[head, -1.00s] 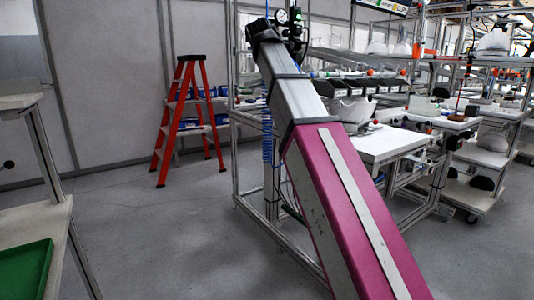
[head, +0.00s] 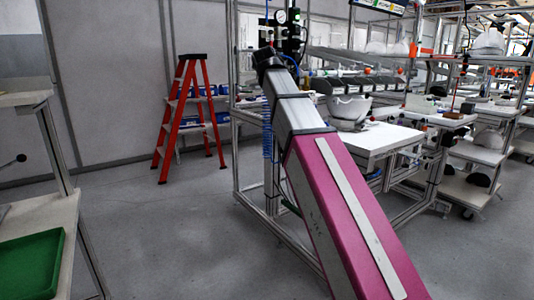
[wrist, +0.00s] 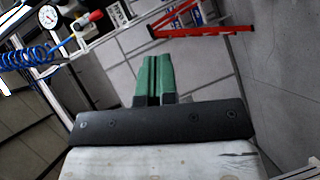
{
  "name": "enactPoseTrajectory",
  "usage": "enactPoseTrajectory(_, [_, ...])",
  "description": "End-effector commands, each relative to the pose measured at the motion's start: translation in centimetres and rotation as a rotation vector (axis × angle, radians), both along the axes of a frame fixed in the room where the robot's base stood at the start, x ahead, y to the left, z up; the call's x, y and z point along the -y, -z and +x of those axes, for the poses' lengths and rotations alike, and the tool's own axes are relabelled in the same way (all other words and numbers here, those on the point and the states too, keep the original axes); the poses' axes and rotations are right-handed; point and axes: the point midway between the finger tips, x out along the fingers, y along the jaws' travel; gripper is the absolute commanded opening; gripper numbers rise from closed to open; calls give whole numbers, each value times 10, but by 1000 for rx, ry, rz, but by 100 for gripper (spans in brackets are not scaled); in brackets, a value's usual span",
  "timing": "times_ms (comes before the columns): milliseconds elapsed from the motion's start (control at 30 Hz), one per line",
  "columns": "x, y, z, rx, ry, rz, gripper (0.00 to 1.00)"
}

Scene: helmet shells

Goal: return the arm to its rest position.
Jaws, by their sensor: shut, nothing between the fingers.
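My arm, with a magenta and grey link, rises from the bottom right to the upper middle of the head view. Its far end is dark, and my gripper cannot be made out there. In the wrist view my gripper (wrist: 153,72) shows as two green fingers on a dark bar. The fingers are shut against each other with nothing between them. They point toward the grey wall and floor and touch nothing.
A red stepladder (head: 187,115) stands by the wall; it also shows in the wrist view (wrist: 205,30). A metal-framed workbench (head: 375,138) with a white helmet shell (head: 349,108) is right of my arm. A green tray (head: 32,262) lies at left. Floor between is clear.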

Motion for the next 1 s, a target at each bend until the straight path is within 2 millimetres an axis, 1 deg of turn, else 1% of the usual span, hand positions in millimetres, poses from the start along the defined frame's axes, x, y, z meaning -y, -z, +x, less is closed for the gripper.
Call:
enactPoseTrajectory(33, [4,19,2,-26,9,17,0])
enactPoseTrajectory(67, [7,29,3,-42,15,29,0])
enactPoseTrajectory(167, [17,74,8,-107,42,81,0])
enactPoseTrajectory(200, [22,94,9,-138,56,105,0])
enactPoseTrajectory(267, [29,124,11,-183,78,141,0])
enactPoseTrajectory(300, [34,144,11,-212,93,165,0])
enactPoseTrajectory(367, [42,173,10,-256,119,202,0])
enactPoseTrajectory(400, [47,192,9,-286,136,227,0])
enactPoseTrajectory(467, [55,221,7,-329,164,262,0])
enactPoseTrajectory(500, [60,240,5,-357,184,287,0])
enactPoseTrajectory(567, [69,267,1,-399,214,323,0])
enactPoseTrajectory(600, [74,286,-3,-428,235,347,0])
enactPoseTrajectory(667, [82,313,-9,-469,268,382,0])
enactPoseTrajectory(700, [87,331,-13,-497,292,405,0])
enactPoseTrajectory(767, [95,357,-21,-537,326,440,0])
enactPoseTrajectory(800, [100,374,-26,-563,350,463,0])
enactPoseTrajectory(867, [108,399,-35,-604,389,498,0])
enactPoseTrajectory(900, [113,416,-42,-629,415,520,0])
enactPoseTrajectory(967, [121,441,-53,-668,457,553,0])
enactPoseTrajectory(1000, [125,456,-60,-693,483,577,0])
